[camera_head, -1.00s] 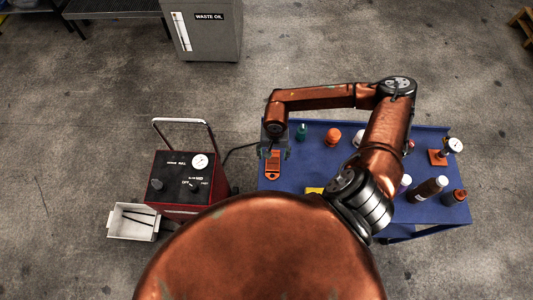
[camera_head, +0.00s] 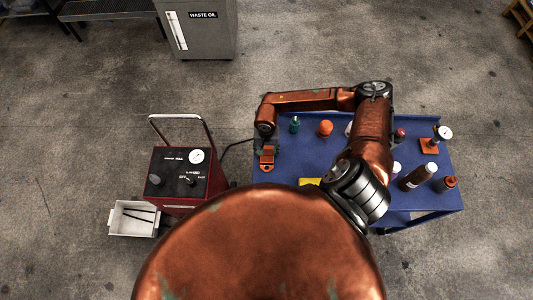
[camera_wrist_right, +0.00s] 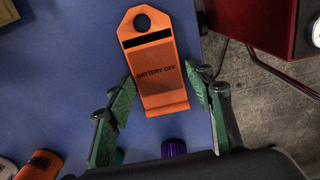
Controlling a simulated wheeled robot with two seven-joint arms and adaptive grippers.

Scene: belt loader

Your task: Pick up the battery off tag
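The battery off tag is an orange plate with a hole at one end, a dark slot and the words "BATTERY OFF" (camera_wrist_right: 158,88). It lies on the blue cart top (camera_head: 300,155) near its left edge; part of it shows in the head view (camera_head: 267,161), the rest hidden under my right gripper. My right gripper (camera_head: 266,149) is over the tag. In the right wrist view its green fingers (camera_wrist_right: 162,80) are open, one on each side of the tag's lettered part, with a gap showing on both sides. My left gripper is not in view.
A red charger with a gauge (camera_head: 185,181) stands left of the cart, close to the tag. A green bottle (camera_head: 295,125) and an orange item (camera_head: 325,129) stand right of the gripper. A yellow item (camera_head: 309,181) lies near the front edge. Several bottles stand at right.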

